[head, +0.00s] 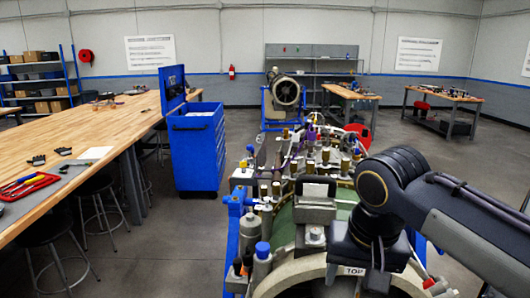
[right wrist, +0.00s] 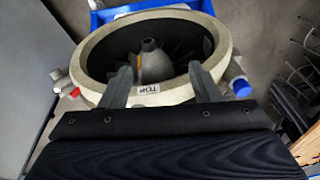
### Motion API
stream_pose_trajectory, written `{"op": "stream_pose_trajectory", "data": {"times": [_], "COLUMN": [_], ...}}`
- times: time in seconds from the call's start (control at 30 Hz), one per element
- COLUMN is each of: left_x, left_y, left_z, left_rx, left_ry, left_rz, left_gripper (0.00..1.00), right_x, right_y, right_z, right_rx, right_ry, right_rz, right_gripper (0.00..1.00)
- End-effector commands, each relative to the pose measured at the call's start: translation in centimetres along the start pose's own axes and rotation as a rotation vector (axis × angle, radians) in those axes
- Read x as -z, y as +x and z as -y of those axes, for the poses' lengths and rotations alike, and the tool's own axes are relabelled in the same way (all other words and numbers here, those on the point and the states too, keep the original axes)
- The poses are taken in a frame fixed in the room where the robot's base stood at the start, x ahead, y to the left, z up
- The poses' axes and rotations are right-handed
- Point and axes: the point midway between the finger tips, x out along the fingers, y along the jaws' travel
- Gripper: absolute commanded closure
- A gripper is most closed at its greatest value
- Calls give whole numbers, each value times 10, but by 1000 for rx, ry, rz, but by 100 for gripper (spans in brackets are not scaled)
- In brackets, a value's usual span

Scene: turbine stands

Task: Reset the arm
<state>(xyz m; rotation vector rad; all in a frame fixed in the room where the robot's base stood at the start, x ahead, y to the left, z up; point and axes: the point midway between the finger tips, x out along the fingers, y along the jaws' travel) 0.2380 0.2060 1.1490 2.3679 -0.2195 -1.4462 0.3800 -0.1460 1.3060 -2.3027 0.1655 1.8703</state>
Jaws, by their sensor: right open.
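My right arm (head: 440,215) reaches in from the right in the head view, with its wrist bent down over the near end of the turbine. My right gripper (right wrist: 160,80) shows its two grey fingers well apart in the right wrist view, with nothing between them but the view of the turbine. In that view the cream turbine ring (right wrist: 88,68), with a grey cone inside, lies beyond the fingers. Its label (right wrist: 149,89) shows between them. In the head view the ring (head: 290,274) is partly hidden by my wrist. My left gripper is not in view.
The turbine's top is crowded with fittings (head: 300,150) close to my right arm. A blue tool cabinet (head: 197,150) and a long wooden workbench (head: 90,135) stand on the left. A second turbine (head: 286,92) stands farther back. Floor (head: 170,235) is clear between bench and turbine.

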Motion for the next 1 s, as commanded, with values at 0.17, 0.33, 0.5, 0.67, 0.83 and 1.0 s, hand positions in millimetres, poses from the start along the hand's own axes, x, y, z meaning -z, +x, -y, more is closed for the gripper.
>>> {"op": "stream_pose_trajectory", "data": {"times": [0.17, 0.33, 0.5, 0.67, 0.83, 1.0], "left_x": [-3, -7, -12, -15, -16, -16], "left_y": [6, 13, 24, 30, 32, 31], "left_z": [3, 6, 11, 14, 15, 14], "left_rx": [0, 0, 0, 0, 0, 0], "left_ry": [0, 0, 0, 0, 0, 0], "left_rz": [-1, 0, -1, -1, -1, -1], "left_gripper": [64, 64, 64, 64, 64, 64], "right_x": [-20, -53, -105, -147, -163, -164], "right_y": [23, 54, 102, 143, 160, 161], "right_z": [-30, -61, -90, -99, -99, -98], "right_rx": [65, 155, 268, 334, 351, 353], "right_ry": [-20, -39, -40, -25, -19, -21], "right_rz": [3, -14, -84, -179, -230, -232], "right_gripper": [43, 43, 43, 43, 43, 43]}}
